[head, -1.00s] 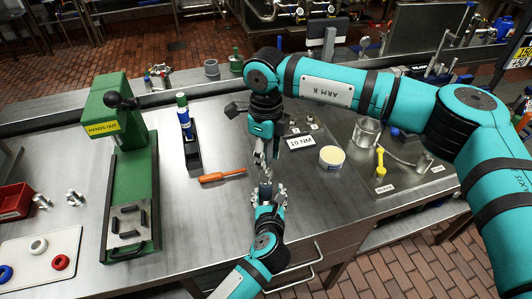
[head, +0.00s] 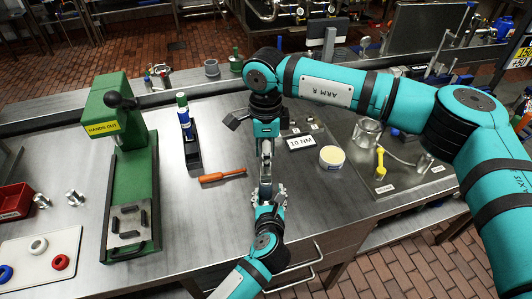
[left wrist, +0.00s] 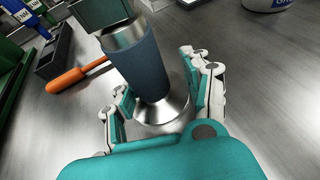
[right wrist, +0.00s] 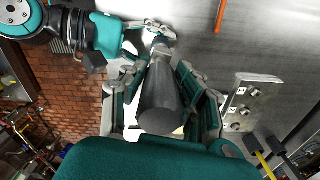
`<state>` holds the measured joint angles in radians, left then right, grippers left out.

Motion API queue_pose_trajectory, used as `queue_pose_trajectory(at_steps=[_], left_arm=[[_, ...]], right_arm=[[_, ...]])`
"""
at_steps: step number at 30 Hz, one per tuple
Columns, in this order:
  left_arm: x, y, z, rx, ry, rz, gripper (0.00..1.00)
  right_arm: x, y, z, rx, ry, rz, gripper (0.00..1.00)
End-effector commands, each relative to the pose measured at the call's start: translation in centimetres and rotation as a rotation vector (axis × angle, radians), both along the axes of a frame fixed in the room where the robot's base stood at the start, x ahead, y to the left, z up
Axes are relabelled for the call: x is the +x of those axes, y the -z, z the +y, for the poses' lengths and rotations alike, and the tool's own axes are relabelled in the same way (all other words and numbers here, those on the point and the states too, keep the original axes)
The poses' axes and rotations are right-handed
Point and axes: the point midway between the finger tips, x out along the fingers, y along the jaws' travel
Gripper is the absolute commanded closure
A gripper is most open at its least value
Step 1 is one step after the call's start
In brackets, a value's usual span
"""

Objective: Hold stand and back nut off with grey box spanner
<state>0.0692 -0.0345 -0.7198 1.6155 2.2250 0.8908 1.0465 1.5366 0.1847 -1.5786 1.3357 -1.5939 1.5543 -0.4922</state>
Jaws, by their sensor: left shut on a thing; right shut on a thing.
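My left gripper (head: 267,200) is near the bench's front, shut on the silver stand (left wrist: 160,112), whose round flared base shows between the fingers in the left wrist view. A dark blue-grey cylinder, the grey box spanner (left wrist: 140,62), rises from the stand, tilted in that view, with a bright metal rim at its upper end. My right gripper (head: 266,152) is directly beyond the left one, shut on the spanner, which also shows between its fingers in the right wrist view (right wrist: 165,105). The nut is not visible; the spanner and fingers hide that spot.
An orange-handled screwdriver (head: 222,175) lies left of the grippers. A green press (head: 130,170) stands further left.

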Motion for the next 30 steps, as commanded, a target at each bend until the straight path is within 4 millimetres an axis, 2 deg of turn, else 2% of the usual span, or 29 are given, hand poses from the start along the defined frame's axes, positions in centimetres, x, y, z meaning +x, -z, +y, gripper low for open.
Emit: queue_pose_trajectory(at_steps=[5,30], left_arm=[[-0.1,0.3,0.1,0.005,-0.001,0.007,1.0],[-0.1,0.4,0.1,0.005,-0.002,0.007,1.0]], right_arm=[[0.0,-0.1,0.0,0.001,0.099,0.0,1.0],[0.0,-4.7,0.0,0.0,0.1,-0.001,1.0]])
